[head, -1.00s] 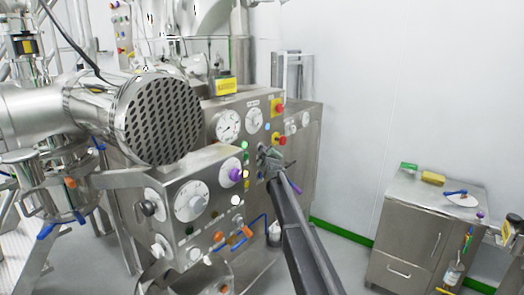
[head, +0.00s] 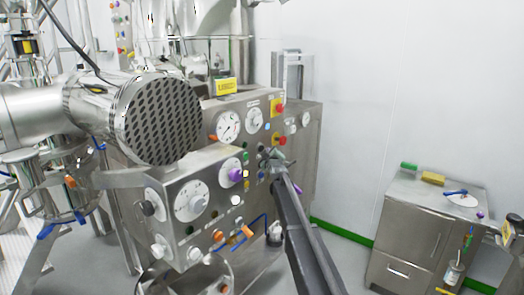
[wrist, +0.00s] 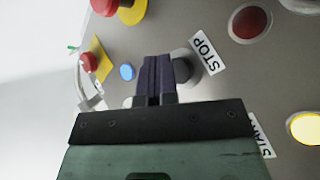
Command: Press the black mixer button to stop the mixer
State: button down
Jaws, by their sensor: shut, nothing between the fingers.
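The control panel (head: 243,107) is a steel face with gauges and coloured buttons. In the wrist view a dark, nearly black button (wrist: 182,66) sits beside a white label reading STOP (wrist: 206,55). My gripper (wrist: 155,62) is shut and empty. Its dark fingertips point at the panel just left of the dark button and overlap its left edge in the picture; I cannot tell whether they touch it. In the head view my gripper (head: 265,158) is at the panel's lower right and hides that patch, so the button cannot be made out there.
A red button (wrist: 250,22) is right of the STOP label, with a lit yellow button (wrist: 304,128) below it. A blue button (wrist: 127,71) and a red knob on yellow (wrist: 130,8) lie left. A perforated steel cylinder (head: 165,118) juts out left of my arm.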

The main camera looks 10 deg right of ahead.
jog(key=s+d, duration=0.3)
jog(key=shift+s+d, duration=0.25)
jog(key=shift+d, duration=0.05)
dwell(0.7)
